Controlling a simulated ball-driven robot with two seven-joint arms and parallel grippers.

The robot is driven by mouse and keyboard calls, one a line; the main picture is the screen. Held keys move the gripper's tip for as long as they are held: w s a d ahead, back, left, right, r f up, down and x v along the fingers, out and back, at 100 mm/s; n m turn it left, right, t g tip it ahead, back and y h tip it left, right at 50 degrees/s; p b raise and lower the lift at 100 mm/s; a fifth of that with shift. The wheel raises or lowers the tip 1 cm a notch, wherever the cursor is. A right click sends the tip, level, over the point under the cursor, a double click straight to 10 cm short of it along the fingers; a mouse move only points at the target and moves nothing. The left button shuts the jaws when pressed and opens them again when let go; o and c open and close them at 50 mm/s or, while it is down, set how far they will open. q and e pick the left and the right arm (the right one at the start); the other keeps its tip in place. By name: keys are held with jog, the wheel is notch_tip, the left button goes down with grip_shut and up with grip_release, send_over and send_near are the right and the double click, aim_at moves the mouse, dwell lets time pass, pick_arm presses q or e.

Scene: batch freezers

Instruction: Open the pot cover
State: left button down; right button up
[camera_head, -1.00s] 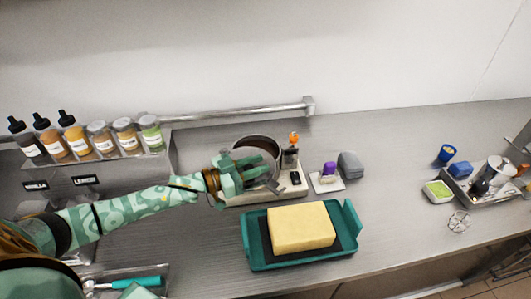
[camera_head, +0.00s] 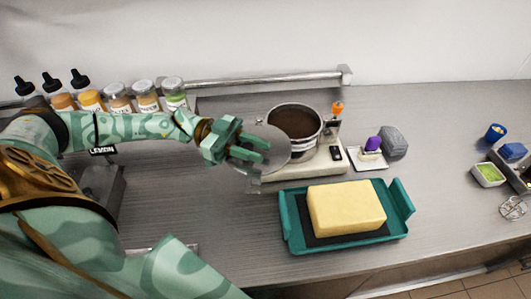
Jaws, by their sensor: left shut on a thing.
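The pot (camera_head: 297,124) stands on a light-coloured base at the middle of the counter, and its top is open, showing a dark brown inside. My left gripper (camera_head: 252,150) is shut on the round, see-through pot cover (camera_head: 277,154), which it holds just to the left of the pot. The cover's right edge overlaps the pot's left side in the picture; whether they touch, I cannot tell. The gripper's fingers hide part of the cover. My right gripper is not in view.
A teal tray (camera_head: 399,197) with a yellow block (camera_head: 346,207) lies in front of the pot. A grey block (camera_head: 393,143) and a purple item (camera_head: 373,143) are to its right. Several jars and bottles stand at the back left.

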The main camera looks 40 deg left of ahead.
pick_arm(q)
jog(key=shift+s+a+f+m+g+b, duration=0.15)
jog(key=shift+s+a+m+g+b, duration=0.15)
jog(key=shift+a+m+g+b, duration=0.35)
jog(key=shift+d, duration=0.15)
jog(key=c, duration=1.1)
grip_release()
jog(key=shift+c, duration=0.2)
jog(key=a, duration=0.2)
jog(key=a+b, duration=0.1)
jog(key=a, duration=0.4)
jog(key=shift+s+b, duration=0.25)
jog(key=shift+b, duration=0.1)
jog(key=shift+a, duration=0.25)
jog(key=shift+s, duration=0.1)
